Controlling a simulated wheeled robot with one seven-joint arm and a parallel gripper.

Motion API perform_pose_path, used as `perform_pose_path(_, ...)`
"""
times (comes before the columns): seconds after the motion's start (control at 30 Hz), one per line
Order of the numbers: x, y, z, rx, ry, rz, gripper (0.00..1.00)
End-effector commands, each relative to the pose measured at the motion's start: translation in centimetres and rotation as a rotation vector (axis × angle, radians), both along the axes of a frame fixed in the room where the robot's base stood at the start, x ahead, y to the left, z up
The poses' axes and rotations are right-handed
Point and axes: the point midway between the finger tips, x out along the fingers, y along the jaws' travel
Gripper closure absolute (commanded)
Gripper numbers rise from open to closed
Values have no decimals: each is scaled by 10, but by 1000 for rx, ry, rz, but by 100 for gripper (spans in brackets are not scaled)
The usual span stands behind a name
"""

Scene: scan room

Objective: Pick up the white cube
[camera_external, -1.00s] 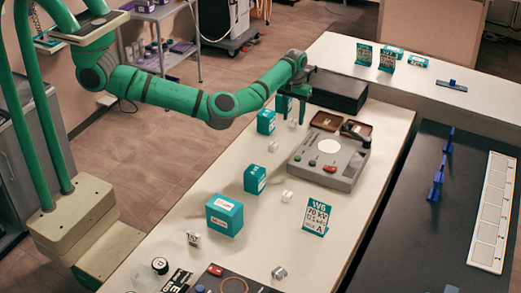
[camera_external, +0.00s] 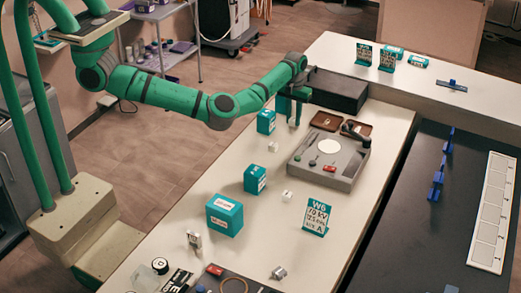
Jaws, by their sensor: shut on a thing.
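My gripper (camera_external: 294,113) points down over the white table (camera_external: 217,174), at its far part, between a teal box and a grey device. It is shut on a small white object, most likely the white cube, which the fingers almost wholly hide. I cannot tell whether that object touches the table. Another small white cube (camera_external: 273,146) lies on the table nearer the camera. A further small white, clear-looking cube (camera_external: 287,196) lies farther forward, right of a teal box.
Teal boxes (camera_external: 266,121), (camera_external: 255,179) and (camera_external: 224,215) stand along the left of the table. The grey device (camera_external: 329,160) sits right of my gripper, with a black box (camera_external: 338,92) behind. A teal sign (camera_external: 317,215) stands at the front right.

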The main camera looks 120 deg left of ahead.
Motion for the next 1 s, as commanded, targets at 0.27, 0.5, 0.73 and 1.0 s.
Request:
perform_pose_path(0.27,-3,-1,32,3,1,3,99)
perform_pose_path(0.5,-28,-25,72,4,0,5,99)
perform_pose_path(0.73,-51,-53,96,3,0,2,99)
perform_pose_path(1.0,-80,-85,116,1,-4,0,99)
